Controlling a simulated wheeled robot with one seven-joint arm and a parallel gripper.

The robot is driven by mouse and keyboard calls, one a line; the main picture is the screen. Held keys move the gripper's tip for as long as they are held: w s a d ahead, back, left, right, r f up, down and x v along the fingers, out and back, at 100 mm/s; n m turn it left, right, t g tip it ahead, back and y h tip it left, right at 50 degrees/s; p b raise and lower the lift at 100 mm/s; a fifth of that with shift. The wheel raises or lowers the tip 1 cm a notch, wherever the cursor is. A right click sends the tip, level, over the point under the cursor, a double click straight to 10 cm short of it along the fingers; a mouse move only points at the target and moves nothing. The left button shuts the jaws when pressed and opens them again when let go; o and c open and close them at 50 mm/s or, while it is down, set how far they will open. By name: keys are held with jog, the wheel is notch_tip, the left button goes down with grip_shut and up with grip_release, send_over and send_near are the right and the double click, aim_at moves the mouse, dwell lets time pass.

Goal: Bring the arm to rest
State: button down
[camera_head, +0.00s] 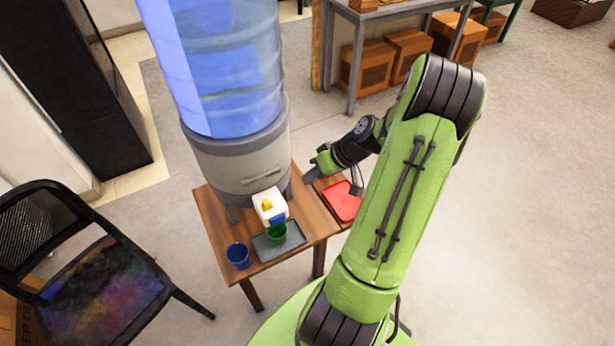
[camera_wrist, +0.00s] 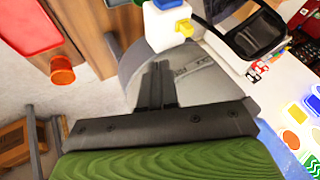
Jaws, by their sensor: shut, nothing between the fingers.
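My green arm reaches over the right side of the head view, bent back toward the small wooden tables. My gripper (camera_head: 312,177) is near the right side of the water dispenser, above the red tray's left side. In the wrist view my gripper's fingers (camera_wrist: 160,82) are together, with nothing between them. It seems clear of the cups.
The water dispenser (camera_head: 240,165) stands on a wooden table (camera_head: 215,215). A green cup (camera_head: 277,234) is on a dark tray (camera_head: 263,250) under its tap; a blue cup (camera_head: 238,257) stands beside it. A red tray (camera_head: 343,203) lies right. A black chair (camera_head: 45,215) is left.

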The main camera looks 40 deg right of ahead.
dwell(0.4)
jog(key=a+r+n+g+h+p, duration=0.2)
jog(key=a+r+g+h+p, duration=0.1)
jog(key=a+r, duration=1.15)
jog(key=s+a+r+t+h+p, duration=0.1)
jog(key=s+a+r+t, duration=0.1)
jog(key=s+a+r, duration=0.6)
jog(key=s+r, duration=0.1)
jog(key=s, duration=0.3)
jog(key=shift+s+a+r+t, duration=0.15)
jog(key=shift+a+r+t, duration=0.05)
jog(key=shift+r+t, duration=0.1)
